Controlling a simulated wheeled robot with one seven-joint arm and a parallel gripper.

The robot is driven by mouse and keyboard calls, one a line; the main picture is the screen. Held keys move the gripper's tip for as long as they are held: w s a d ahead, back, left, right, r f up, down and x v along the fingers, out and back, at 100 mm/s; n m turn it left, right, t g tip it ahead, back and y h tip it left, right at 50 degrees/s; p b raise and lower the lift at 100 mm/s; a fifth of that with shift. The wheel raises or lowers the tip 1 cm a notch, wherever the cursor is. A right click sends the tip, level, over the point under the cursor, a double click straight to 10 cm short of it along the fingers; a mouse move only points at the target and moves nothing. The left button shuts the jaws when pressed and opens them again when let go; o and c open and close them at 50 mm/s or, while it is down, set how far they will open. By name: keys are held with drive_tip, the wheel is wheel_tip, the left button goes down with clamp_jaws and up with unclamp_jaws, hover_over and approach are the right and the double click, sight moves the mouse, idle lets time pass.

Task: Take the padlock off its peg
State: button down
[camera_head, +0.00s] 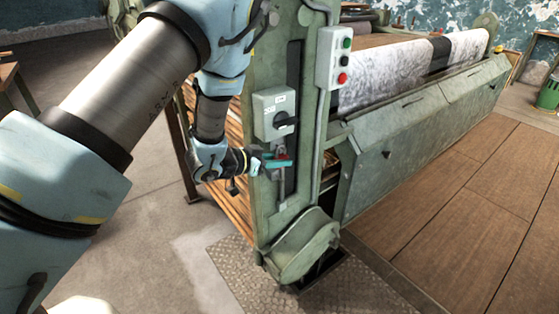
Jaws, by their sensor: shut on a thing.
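The padlock (283,157) shows as a small red patch against the front of the green machine post, just below the grey switch box. My gripper (276,163) reaches it from the left with its teal fingers shut on it. The fingers cover most of the padlock. The peg and the padlock's shackle are too small and too hidden to make out, so I cannot tell whether the shackle is still around the peg.
A grey switch box (274,113) with a black knob sits just above my gripper. A push-button box (340,58) is at the upper right of the post. A rounded green cover (303,246) bulges out below. Open floor lies at left.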

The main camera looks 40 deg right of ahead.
drive_tip(key=shift+r, duration=0.3)
drive_tip(key=shift+r+p, duration=0.4)
drive_tip(key=shift+p, duration=0.15)
idle(0.3)
drive_tip(key=shift+d+r, duration=0.1)
drive_tip(key=shift+s, duration=0.35)
drive_tip(key=s, duration=0.9)
drive_tip(key=shift+a+b, duration=0.4)
idle(0.6)
drive_tip(key=shift+s, duration=0.1)
